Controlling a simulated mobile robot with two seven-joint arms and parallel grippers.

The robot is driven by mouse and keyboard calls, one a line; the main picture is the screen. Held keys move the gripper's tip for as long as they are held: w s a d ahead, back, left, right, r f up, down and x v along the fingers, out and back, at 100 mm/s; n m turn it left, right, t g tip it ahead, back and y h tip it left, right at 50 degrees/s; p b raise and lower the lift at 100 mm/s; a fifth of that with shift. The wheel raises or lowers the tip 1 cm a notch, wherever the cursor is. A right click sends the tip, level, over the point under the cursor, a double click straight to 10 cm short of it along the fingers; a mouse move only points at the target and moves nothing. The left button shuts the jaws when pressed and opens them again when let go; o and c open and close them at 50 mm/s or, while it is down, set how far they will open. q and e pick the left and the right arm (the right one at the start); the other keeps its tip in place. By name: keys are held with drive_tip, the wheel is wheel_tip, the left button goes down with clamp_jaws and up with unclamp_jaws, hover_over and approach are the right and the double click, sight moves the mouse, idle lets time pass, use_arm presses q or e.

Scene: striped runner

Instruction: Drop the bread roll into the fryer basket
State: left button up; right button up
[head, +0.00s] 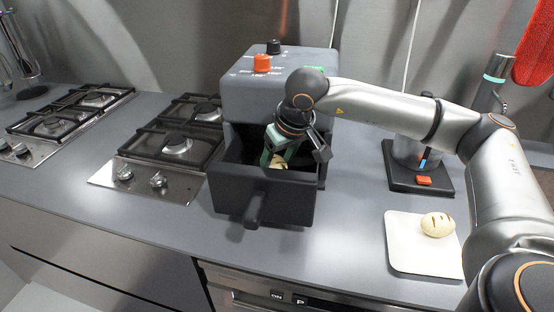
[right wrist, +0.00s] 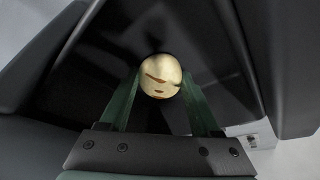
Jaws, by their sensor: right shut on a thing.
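The fryer basket (head: 232,190) is a dark, open-topped drawer with a front handle, pulled out from the grey fryer. My right gripper (head: 279,161) points down into it. Its green fingers are shut on a pale bread roll (head: 281,165), which the fingers partly hide. In the right wrist view the round roll (right wrist: 160,72) with brown slits sits between the fingertips (right wrist: 160,86), with the dark basket walls (right wrist: 275,60) around it. I cannot tell whether the roll touches the basket floor. My left gripper is not in view.
A second slit roll (head: 437,224) lies on a white board (head: 405,255) at the right. The grey fryer body (head: 240,95) with orange and black knobs stands behind the basket. Gas burners (head: 170,150) are on the left. A black-based appliance (head: 410,180) stands on the right.

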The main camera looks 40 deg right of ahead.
drive_tip(key=o, duration=1.1)
drive_tip(key=shift+c, duration=0.2)
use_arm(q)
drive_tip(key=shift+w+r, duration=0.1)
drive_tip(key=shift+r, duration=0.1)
use_arm(e)
drive_tip(key=shift+r, duration=0.1)
drive_tip(key=shift+r+p, duration=0.25)
drive_tip(key=shift+p, duration=0.05)
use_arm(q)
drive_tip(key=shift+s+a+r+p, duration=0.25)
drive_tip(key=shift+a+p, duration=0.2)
use_arm(e)
drive_tip(key=v, duration=1.2)
drive_tip(key=shift+r, duration=0.35)
